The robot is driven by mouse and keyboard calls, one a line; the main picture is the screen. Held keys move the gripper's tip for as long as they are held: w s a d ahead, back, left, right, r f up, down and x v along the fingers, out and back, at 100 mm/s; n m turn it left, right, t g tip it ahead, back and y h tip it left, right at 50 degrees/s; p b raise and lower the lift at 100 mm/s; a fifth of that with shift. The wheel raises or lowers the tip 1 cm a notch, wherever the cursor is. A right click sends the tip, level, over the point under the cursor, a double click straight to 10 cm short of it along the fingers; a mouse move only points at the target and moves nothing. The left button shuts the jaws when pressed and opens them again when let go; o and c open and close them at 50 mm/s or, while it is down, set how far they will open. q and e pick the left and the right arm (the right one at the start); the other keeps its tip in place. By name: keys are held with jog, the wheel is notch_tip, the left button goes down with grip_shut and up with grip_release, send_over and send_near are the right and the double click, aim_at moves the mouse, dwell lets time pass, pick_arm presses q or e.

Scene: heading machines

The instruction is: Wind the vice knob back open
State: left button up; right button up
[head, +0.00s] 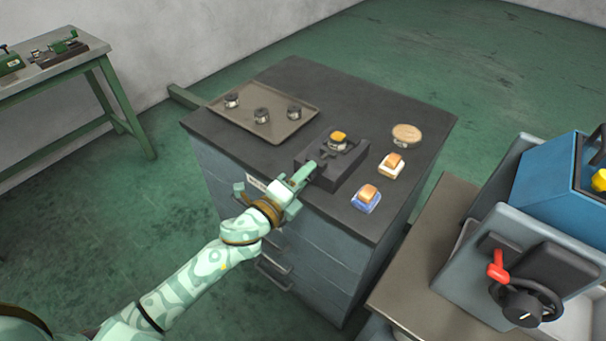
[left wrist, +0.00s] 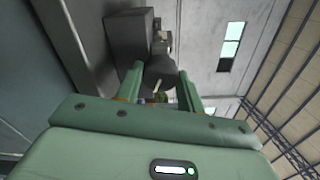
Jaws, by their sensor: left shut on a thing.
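The vice (head: 345,172) is a dark block near the front edge of the grey cabinet top. It holds a small round metal part with a yellow top (head: 339,135). My left gripper (head: 304,175) reaches the near left side of the vice and is shut on its knob, which the fingers mostly hide in the head view. In the left wrist view the dark knob (left wrist: 162,72) sits between the two green fingers (left wrist: 160,88), with the vice's block (left wrist: 130,38) beyond. My right gripper is not in view.
A tray (head: 285,137) with three round dark parts lies at the back left of the cabinet top. A round tan piece (head: 407,132) and two tan-topped blocks, one white-based (head: 390,167), one blue-based (head: 366,200), lie right of the vice. A machine with a red lever (head: 497,268) stands at right.

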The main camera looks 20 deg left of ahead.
pick_arm(q)
jog(key=shift+r+n+p, duration=0.1)
jog(key=shift+n+p, duration=0.85)
jog(key=shift+n, duration=1.25)
jog(key=o, duration=1)
jog(key=v, duration=1.6)
jog(key=shift+s, duration=0.15)
